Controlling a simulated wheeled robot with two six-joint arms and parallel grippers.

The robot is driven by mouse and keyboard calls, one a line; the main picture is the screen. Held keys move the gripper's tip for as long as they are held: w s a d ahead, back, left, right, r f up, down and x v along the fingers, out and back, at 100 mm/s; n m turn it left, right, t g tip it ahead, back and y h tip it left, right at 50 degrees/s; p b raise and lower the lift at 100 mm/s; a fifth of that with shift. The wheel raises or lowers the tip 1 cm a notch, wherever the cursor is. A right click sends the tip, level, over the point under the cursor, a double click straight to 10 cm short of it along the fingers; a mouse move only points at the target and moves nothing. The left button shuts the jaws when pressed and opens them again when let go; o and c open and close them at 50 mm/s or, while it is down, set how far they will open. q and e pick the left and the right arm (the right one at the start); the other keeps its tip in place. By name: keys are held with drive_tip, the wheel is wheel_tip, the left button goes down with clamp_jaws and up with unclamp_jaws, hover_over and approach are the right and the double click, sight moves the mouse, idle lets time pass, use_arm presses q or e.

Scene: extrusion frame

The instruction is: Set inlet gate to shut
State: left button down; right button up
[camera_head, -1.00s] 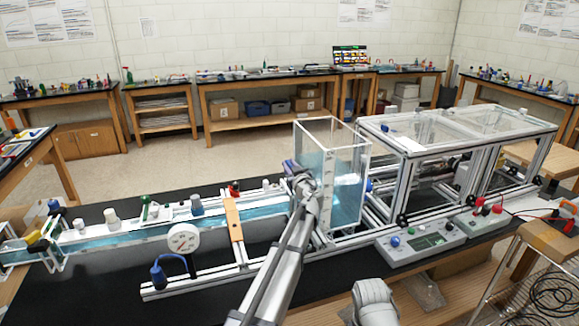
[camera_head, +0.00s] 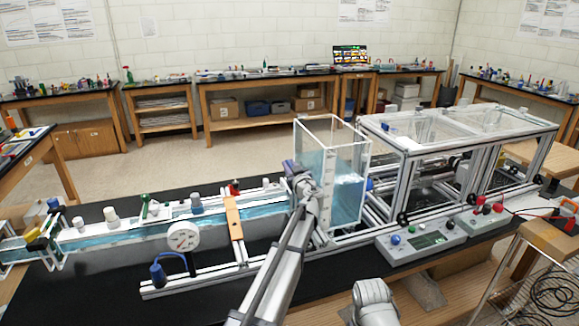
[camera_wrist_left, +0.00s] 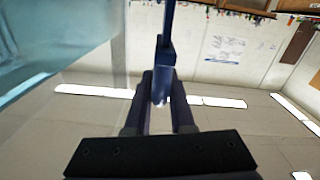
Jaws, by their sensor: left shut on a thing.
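The inlet gate shows as a dark blue piece (camera_head: 290,167) at the left side of the clear water tank (camera_head: 345,165), where the channel (camera_head: 262,208) meets it. My left gripper (camera_head: 298,178) is at this blue piece and largely hides it. In the left wrist view, the two fingers (camera_wrist_left: 162,85) are shut on a dark blue upright handle (camera_wrist_left: 165,45). The gate's lower part is hidden behind my left arm, so its height in the channel cannot be told.
The channel carries a round white dial (camera_head: 183,237), an orange crossbar (camera_head: 233,217) and several small fittings. A grey control box (camera_head: 420,243) stands in front right. An aluminium frame (camera_head: 470,150) is right of the tank. Black bench top (camera_head: 215,303) is clear at front left.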

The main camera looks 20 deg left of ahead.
use_arm(q)
wheel_tip(320, 180, down, 5)
drive_tip(key=b, duration=0.4)
drive_tip(key=shift+d+r, duration=0.1)
drive_tip(key=shift+s+r, duration=0.1)
drive_tip(key=c, duration=0.8)
unclamp_jaws()
drive_tip(key=v, duration=0.7)
drive_tip(key=shift+s+d, duration=0.2)
drive_tip(key=shift+s, duration=0.1)
